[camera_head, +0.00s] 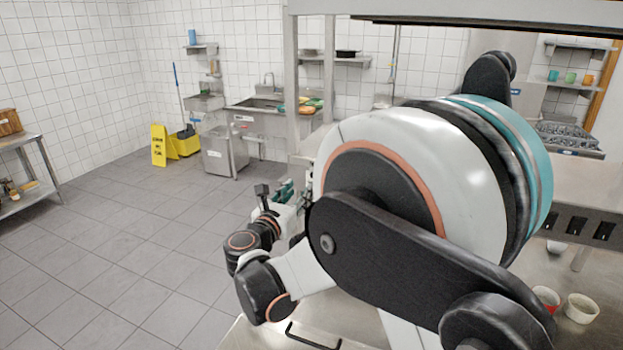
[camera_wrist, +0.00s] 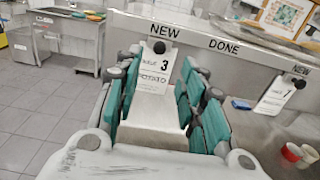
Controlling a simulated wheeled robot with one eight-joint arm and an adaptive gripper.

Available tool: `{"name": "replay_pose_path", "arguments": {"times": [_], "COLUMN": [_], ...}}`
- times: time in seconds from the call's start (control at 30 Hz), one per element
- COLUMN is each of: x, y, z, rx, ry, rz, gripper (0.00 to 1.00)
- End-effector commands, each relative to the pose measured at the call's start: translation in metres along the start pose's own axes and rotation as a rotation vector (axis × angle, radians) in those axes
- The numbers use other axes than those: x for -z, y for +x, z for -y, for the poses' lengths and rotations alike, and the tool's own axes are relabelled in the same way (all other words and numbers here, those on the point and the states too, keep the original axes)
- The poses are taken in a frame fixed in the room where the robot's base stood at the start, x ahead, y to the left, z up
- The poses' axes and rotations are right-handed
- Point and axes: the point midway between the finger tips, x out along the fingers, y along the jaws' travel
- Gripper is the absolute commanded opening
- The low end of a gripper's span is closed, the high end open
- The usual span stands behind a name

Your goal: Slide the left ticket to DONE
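In the wrist view, the left ticket (camera_wrist: 155,78), a white card reading "TABLE 3 POTATO", hangs from the steel rail (camera_wrist: 215,58) below a black knob (camera_wrist: 159,47). It is under the left NEW label. The DONE label (camera_wrist: 224,46) is to its right. My gripper (camera_wrist: 163,60) is open, its teal fingers on either side of the ticket and knob in the picture; I see no finger clearly touching them. In the head view, my gripper (camera_head: 284,192) is partly hidden by my arm; the tickets do not show there.
A second ticket (camera_wrist: 275,95) hangs at the right, near another NEW label (camera_wrist: 301,70). Cups (camera_wrist: 291,153) and a blue item (camera_wrist: 241,104) are on the counter below. A sink (camera_head: 262,118) and yellow floor sign (camera_head: 158,146) are across the room.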

Motion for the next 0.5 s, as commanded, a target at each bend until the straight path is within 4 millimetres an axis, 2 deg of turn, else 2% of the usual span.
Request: {"name": "replay_pose_path", "arguments": {"times": [0.1, 0.3, 0.5], "x": [0.000, -0.001, -0.001], "y": [0.025, 0.062, 0.084], "z": [0.001, 0.001, 0.000], "rx": [0.003, 0.002, 0.001], "ry": [-0.001, -0.002, -0.002], "rz": [0.001, 0.001, 0.001], "gripper": [0.37, 0.37, 0.37]}}
